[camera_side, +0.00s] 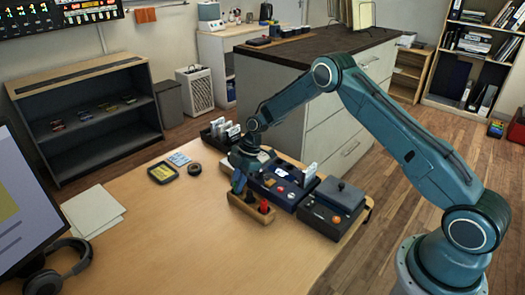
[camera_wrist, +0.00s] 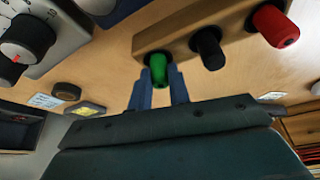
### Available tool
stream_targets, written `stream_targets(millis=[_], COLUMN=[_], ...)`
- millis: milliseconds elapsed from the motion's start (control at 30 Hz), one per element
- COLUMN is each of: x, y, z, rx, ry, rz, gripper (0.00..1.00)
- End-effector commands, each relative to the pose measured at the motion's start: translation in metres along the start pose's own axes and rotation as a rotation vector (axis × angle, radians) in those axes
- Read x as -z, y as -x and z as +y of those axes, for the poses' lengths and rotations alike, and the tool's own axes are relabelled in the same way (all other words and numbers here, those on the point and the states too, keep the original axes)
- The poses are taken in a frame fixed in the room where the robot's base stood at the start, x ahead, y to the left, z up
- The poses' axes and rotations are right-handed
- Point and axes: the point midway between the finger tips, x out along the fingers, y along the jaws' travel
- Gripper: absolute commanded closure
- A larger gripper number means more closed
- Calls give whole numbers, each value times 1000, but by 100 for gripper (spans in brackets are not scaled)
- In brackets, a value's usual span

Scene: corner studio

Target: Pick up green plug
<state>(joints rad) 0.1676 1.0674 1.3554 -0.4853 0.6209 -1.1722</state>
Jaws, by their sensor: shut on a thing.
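The green plug (camera_wrist: 158,68) stands at one end of a wooden block (camera_wrist: 185,34), beside a black plug (camera_wrist: 208,47) and a red plug (camera_wrist: 276,26). My gripper (camera_wrist: 159,80) is shut on the green plug, with one blue finger on each side of it. The plug's lower end appears to be at the block; I cannot tell whether it is still seated. In the side view the wooden block (camera_side: 245,209) lies on the table with the red plug (camera_side: 264,207) at its near end. My gripper (camera_side: 238,182) covers the far end there, hiding the green plug.
Headphones (camera_side: 58,268) and papers (camera_side: 93,211) are further left. The table front is clear.

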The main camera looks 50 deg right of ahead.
Motion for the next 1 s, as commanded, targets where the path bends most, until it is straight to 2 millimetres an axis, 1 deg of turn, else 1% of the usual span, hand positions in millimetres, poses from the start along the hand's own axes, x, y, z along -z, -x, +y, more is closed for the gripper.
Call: stream_targets(millis=[167,267,367,567,800,1000], x=[4,7,12,26,46,62], y=[8,17,30,64,113,149], z=[1,0,0,1,1,1], rx=[-2,-1,-3,-4,-5,-4], ry=[1,0,2,2,2,0], rz=[1,1,1,1,1,2], gripper=[100,100,100,100,100,100])
